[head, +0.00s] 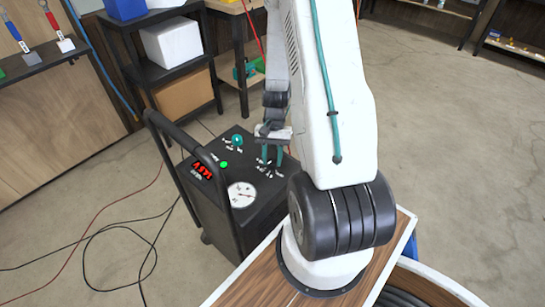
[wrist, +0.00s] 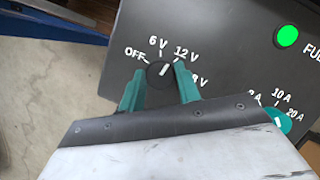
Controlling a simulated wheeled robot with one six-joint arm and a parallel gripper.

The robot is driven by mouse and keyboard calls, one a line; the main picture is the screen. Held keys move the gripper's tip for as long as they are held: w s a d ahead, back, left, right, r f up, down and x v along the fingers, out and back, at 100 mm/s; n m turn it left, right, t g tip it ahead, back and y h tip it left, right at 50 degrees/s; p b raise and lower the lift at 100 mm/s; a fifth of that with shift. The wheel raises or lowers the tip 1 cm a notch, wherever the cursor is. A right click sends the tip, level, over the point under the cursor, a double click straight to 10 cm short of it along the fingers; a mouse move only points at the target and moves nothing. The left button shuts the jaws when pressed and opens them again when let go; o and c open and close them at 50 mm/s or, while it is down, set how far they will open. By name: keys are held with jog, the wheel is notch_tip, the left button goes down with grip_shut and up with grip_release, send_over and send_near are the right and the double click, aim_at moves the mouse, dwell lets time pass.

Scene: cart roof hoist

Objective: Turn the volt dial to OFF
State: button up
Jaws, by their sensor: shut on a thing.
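In the wrist view the volt dial (wrist: 160,74) is a small round black knob with a white pointer line. The line slants up and to the right, roughly toward the 12 V mark. OFF (wrist: 135,54) is printed at its upper left, then 6 V, 12 V, and a partly hidden label ending in 8 V on the right. My gripper (wrist: 160,72) has its two teal fingers on either side of the dial and is shut on it. In the head view my gripper (head: 271,158) is down at the top panel of the black cart (head: 218,210); the dial is hidden there.
A teal amp dial (wrist: 277,121) sits close to the right of the gripper in the wrist view, with a lit green lamp (wrist: 287,36) above. The cart has a black handle (head: 180,135), a red display and a round gauge (head: 242,195). Cables lie on the floor at left.

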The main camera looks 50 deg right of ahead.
jog(key=n, duration=0.2)
jog(key=n+g+h, duration=0.1)
jog(key=n, duration=0.1)
jog(key=shift+w+a+n, duration=0.1)
jog(key=shift+w+n, duration=0.05)
jog(key=shift+n, duration=0.15)
jog(key=n+h, duration=0.1)
jog(key=n, duration=0.1)
jog(key=n+h, duration=0.1)
jog(key=n, duration=0.1)
jog(key=shift+a+n+g, duration=0.1)
jog(key=shift+n+g, duration=0.2)
jog(key=shift+g, duration=0.1)
jog(key=n+h, duration=0.1)
jog(key=n, duration=0.3)
jog(key=shift+a+h, duration=0.15)
jog(key=shift+h, duration=0.25)
jog(key=shift+n+h, duration=0.6)
jog(key=shift+n, duration=1.3)
jog(key=shift+t, duration=0.3)
jog(key=o, duration=1)
